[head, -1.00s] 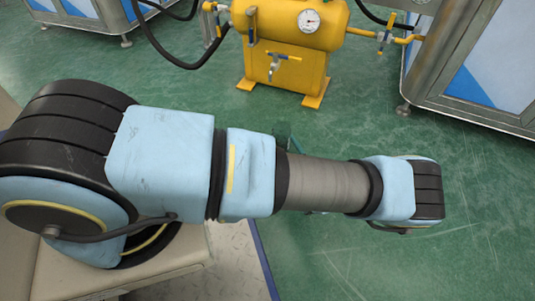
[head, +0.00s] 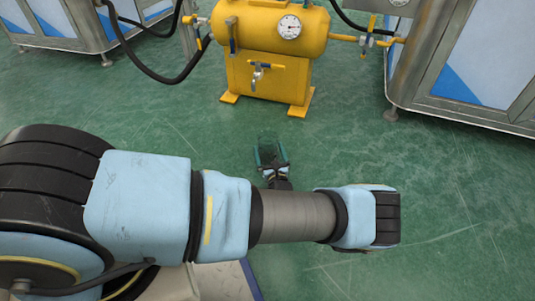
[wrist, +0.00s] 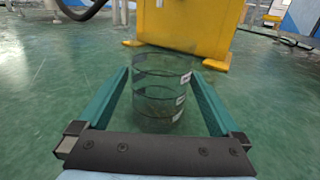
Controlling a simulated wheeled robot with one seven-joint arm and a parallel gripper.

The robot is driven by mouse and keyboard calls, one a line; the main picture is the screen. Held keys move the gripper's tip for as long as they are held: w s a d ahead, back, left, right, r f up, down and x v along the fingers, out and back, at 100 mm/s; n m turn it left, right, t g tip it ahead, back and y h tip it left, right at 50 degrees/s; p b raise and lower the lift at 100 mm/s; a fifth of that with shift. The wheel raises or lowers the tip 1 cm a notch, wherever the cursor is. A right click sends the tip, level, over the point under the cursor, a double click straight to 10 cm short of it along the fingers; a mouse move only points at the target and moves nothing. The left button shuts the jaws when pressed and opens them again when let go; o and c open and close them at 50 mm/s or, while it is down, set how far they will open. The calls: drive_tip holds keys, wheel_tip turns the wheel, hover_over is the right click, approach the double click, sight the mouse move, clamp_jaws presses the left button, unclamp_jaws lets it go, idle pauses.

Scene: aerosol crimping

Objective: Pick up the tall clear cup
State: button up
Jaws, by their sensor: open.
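The tall clear cup (wrist: 158,100) is see-through, with thin dark rings around it and small white labels on its right side. In the wrist view it stands upright between the two green fingers of my gripper (wrist: 160,72). The fingers are open, one on each side of the cup, and I cannot tell whether either touches it. In the head view my gripper (head: 270,152) shows just beyond my arm, low over the green floor. The cup is too faint there to make out clearly.
A yellow tank unit (head: 270,60) with a gauge and valves stands on the floor beyond my gripper. Metal cabinets stand at the back left (head: 75,20) and right (head: 465,60), and black hoses hang between. The green floor around my gripper is clear.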

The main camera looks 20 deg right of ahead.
drive_tip(key=shift+x, duration=1.15)
drive_tip(key=c, duration=1.1)
